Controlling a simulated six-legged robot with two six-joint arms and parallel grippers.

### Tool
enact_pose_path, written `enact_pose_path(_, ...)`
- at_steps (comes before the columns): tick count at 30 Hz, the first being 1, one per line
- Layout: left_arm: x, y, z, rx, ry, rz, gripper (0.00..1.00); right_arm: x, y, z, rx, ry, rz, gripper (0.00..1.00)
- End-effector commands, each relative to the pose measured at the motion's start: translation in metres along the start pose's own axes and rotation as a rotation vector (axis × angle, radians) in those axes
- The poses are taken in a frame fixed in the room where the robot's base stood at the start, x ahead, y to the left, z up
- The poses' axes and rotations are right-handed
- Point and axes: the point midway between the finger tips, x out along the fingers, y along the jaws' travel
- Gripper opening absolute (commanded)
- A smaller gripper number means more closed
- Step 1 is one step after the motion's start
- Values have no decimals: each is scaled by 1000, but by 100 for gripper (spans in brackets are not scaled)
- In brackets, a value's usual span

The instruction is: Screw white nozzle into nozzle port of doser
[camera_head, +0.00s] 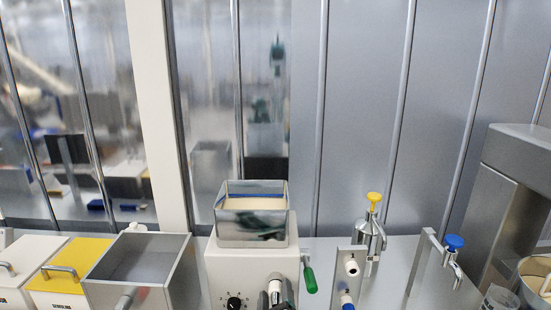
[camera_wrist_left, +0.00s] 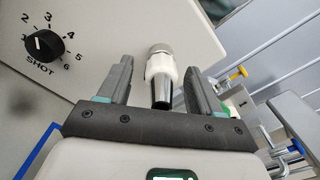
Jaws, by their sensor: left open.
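The doser (camera_head: 222,267) is a cream box with a steel hopper (camera_head: 252,228) on top and a black SHOT knob (camera_wrist_left: 44,45). A white nozzle (camera_wrist_left: 161,68) with a ribbed or faceted collar and a shiny metal tube sits in line against the metal nozzle port (camera_wrist_left: 159,48) on the doser's face. How deep it is seated I cannot tell. My left gripper (camera_wrist_left: 156,70) is open, one dark finger on each side of the nozzle with gaps showing. My right gripper is not in view.
A green-handled lever (camera_head: 309,276) is on the doser's right side. Right of it stand a metal plate with small fittings (camera_head: 352,267), a yellow-topped valve (camera_head: 374,198) and a blue-topped tap (camera_head: 454,243). An open steel bin (camera_head: 140,262) and a yellow-lidded box (camera_head: 75,262) stand at left.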

Motion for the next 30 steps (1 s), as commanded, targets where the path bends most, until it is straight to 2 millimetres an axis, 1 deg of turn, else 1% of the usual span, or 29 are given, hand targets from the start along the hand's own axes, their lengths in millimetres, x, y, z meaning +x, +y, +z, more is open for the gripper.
enact_pose_path(2,0,2,-3,-51,-2,-1,64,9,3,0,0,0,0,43)
enact_pose_path(4,0,5,-6,-169,-4,-2,64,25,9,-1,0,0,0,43)
enact_pose_path(6,0,6,-7,-322,-4,-4,64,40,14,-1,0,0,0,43)
enact_pose_path(12,0,5,-7,-756,-3,-5,64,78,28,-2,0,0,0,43)
enact_pose_path(15,0,3,-4,-916,-2,-5,64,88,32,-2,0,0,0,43)
enact_pose_path(20,0,1,-1,-1031,-2,-3,64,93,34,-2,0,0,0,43)
enact_pose_path(22,0,4,-5,-1126,-1,-5,64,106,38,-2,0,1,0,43)
enact_pose_path(24,0,5,-7,-1280,-2,-7,64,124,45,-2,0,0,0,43)
enact_pose_path(30,0,5,-7,-1748,0,-8,64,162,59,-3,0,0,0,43)
